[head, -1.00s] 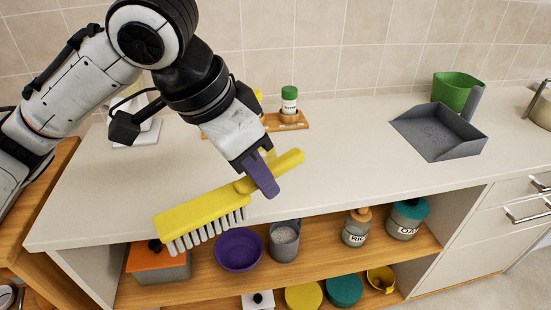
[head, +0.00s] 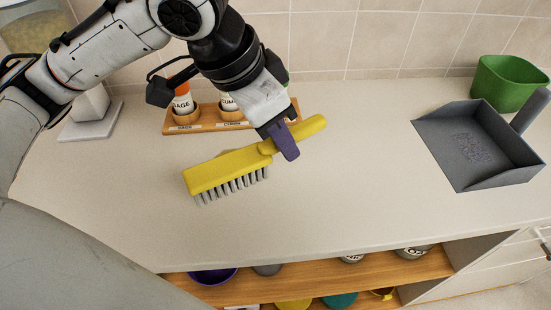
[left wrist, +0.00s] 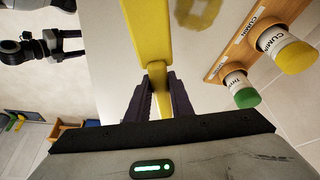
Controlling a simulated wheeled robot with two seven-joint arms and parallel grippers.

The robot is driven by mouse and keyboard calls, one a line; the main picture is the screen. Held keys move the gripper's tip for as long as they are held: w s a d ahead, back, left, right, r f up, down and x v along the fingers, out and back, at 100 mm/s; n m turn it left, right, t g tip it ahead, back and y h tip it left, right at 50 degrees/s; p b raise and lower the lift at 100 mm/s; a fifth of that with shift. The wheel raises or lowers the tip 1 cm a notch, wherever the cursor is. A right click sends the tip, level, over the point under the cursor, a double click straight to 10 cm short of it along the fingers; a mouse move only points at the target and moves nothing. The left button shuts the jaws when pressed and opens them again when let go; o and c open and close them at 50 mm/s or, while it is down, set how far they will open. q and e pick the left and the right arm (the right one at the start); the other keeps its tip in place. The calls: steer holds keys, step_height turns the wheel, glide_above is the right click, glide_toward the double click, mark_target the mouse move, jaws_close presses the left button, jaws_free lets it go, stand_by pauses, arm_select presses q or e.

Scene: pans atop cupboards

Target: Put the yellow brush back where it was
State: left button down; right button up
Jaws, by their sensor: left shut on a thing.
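The yellow brush (head: 228,172) is held at its handle by my left gripper (head: 283,145), whose purple fingers are shut on it. The brush is over the white counter (head: 330,205), grey bristles down, with its head to the left and its handle end to the upper right. I cannot tell whether the bristles touch the counter. In the left wrist view the brush (left wrist: 148,30) runs up from between the fingers (left wrist: 160,95).
A wooden rack (head: 205,122) with spice jars stands behind the brush. A grey dustpan (head: 480,150) and a green container (head: 508,82) are at the right. The counter front is clear.

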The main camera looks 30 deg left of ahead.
mark_target(254, 153)
arm_select(q)
steer(key=shift+f, duration=0.7)
step_height(254, 153, down, 3)
steer(key=shift+f+b, duration=0.1)
steer(key=shift+b, duration=0.4)
arm_select(e)
steer(key=shift+w+r, duration=0.1)
steer(key=shift+w, duration=0.5)
arm_select(q)
steer(key=shift+f, duration=0.1)
steer(key=c, duration=1.6)
jaws_free()
steer(key=shift+o, duration=0.2)
steer(key=p+v, duration=0.3)
steer(key=v, duration=0.9)
steer(key=shift+w+r, duration=0.15)
steer(key=shift+r, duration=0.05)
arm_select(e)
steer(key=shift+s+d+r, duration=0.3)
steer(key=shift+d+r, duration=0.1)
steer(key=shift+r, duration=0.3)
